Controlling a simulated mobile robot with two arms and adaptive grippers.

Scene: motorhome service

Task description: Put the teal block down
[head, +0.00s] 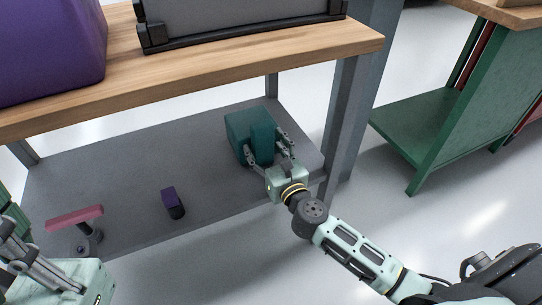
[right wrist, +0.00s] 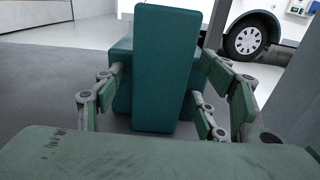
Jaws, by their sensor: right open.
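The teal block (head: 236,128) stands on the grey lower shelf (head: 130,165) under the wooden bench top, near its right end. It has a narrower upright part facing me, which fills the middle of the right wrist view (right wrist: 163,70), with a wider teal body behind. I cannot tell whether these are one piece. My right gripper (head: 268,150) is open, with its fingers on either side of the narrow part; gaps show beside it in the right wrist view. The block's base is partly hidden. My left gripper (head: 22,240) is at the lower left, away from the block; its jaw opening is unclear.
A small purple and black object (head: 172,203) and a pink-topped object (head: 75,217) stand on the shelf to the left. The bench top (head: 200,80) overhangs the shelf, and a grey post (head: 342,120) stands close right of my right gripper. Bare shelf lies between the objects.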

